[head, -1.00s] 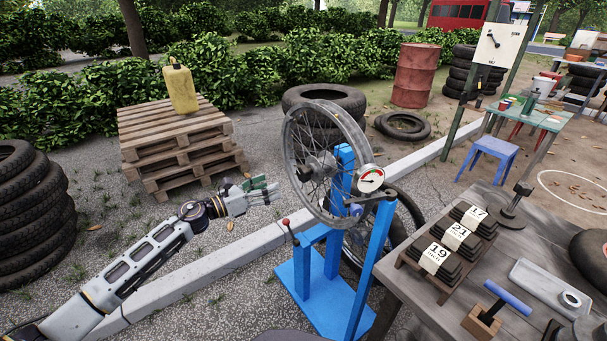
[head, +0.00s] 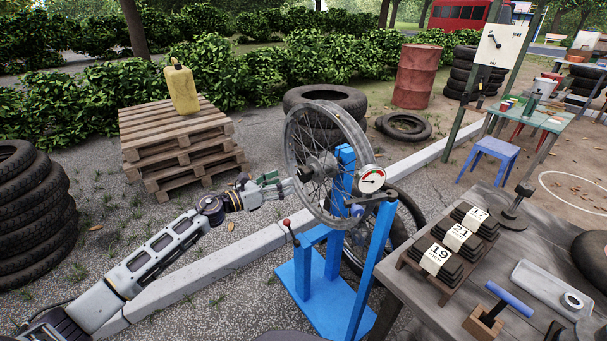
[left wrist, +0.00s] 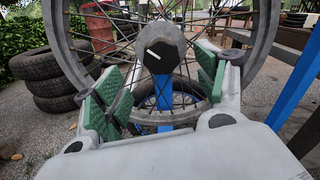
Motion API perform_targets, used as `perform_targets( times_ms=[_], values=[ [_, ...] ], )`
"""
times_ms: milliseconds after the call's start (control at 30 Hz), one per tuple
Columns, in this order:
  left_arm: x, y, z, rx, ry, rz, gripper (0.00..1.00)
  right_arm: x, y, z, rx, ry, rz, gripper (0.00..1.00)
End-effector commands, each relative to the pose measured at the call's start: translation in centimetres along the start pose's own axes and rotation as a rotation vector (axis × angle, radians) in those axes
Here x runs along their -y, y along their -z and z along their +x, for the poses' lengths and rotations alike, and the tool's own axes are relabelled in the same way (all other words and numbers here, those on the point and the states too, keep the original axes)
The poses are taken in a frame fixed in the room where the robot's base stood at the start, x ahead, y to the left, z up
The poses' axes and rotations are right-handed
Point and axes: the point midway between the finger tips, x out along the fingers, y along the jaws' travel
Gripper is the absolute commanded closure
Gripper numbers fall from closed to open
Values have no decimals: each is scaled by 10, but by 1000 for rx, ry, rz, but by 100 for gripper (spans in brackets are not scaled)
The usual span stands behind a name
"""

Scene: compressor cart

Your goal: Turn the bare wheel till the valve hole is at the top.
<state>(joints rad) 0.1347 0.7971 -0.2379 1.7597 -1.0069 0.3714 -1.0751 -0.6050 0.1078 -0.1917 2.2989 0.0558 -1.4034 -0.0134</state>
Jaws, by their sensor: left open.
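The bare spoked wheel (head: 289,146) stands upright in a blue stand (head: 322,290), with no tyre on its rim. A round dial gauge (head: 370,179) sits beside the rim on the right. My left gripper (head: 276,184) is close to the left side of the wheel. In the left wrist view the green-padded fingers of my left gripper (left wrist: 157,92) are spread apart, empty, in front of the dark hub (left wrist: 165,48). The rim (left wrist: 262,30) arcs around the fingers. I cannot make out the valve hole. My right gripper does not show.
A wooden bench (head: 415,300) at the lower right holds stacked blocks marked 17, 21 and 19 (head: 436,258). A small red-knobbed lever (head: 287,224) stands at the stand's left. Tyres (head: 345,98) lie behind the wheel; a concrete kerb (head: 200,270) runs below my left arm.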

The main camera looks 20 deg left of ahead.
Motion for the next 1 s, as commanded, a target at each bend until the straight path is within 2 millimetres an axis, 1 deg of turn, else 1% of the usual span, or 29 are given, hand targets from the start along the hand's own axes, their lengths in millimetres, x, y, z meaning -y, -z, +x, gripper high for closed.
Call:
perform_targets(
  times_ms=[1000],
  values=[
    [0, 0, 73, 1, 1, 0, 28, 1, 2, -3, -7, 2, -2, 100]
  ],
)
